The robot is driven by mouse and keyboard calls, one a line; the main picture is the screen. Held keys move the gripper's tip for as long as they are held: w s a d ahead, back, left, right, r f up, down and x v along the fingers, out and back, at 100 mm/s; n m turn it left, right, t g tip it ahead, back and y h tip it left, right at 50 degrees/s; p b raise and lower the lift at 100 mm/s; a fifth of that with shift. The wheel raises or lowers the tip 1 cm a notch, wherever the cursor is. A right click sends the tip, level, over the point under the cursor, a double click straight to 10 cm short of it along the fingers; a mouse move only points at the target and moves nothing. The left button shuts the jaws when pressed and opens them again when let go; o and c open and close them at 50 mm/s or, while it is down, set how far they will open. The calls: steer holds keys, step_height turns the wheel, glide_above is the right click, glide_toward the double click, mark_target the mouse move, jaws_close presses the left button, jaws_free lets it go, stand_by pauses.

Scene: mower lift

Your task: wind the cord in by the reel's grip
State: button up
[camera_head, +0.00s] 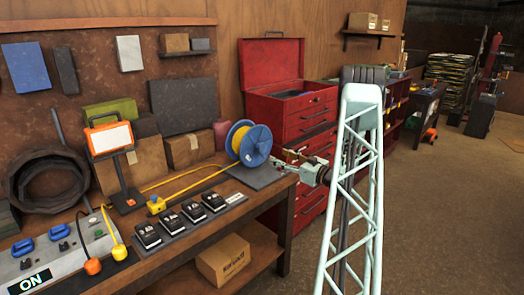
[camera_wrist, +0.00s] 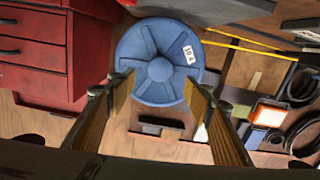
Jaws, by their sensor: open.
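The cord reel (camera_head: 255,146) stands on the bench, with a blue disc facing right and a yellow drum behind it. In the wrist view the blue disc of the reel (camera_wrist: 161,68) is seen face on, with a white "10 A" label. Yellow cord (camera_head: 190,184) runs from the reel leftward over the bench to a yellow block (camera_head: 157,204). My gripper (camera_head: 287,157) is just right of the reel. In the wrist view my gripper (camera_wrist: 159,78) is open, its fingers apart at both sides of the disc, nothing held. I cannot clearly make out the reel's grip.
A red tool chest (camera_head: 285,100) stands behind, right of the bench (camera_head: 240,211). An orange work light (camera_head: 108,138) and several black units (camera_head: 148,234) stand left of the reel. A cardboard box (camera_head: 223,258) is on the lower shelf. The floor at right is clear.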

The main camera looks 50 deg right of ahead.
mark_target(264, 149)
steer(key=w, duration=0.4)
steer(key=w+d, duration=0.1)
steer(key=w, duration=0.3)
steer(key=w+d+b, duration=0.1)
steer(key=w, duration=0.4)
steer(key=shift+c, duration=0.6)
steer(key=shift+s, duration=0.1)
steer(key=c, duration=1)
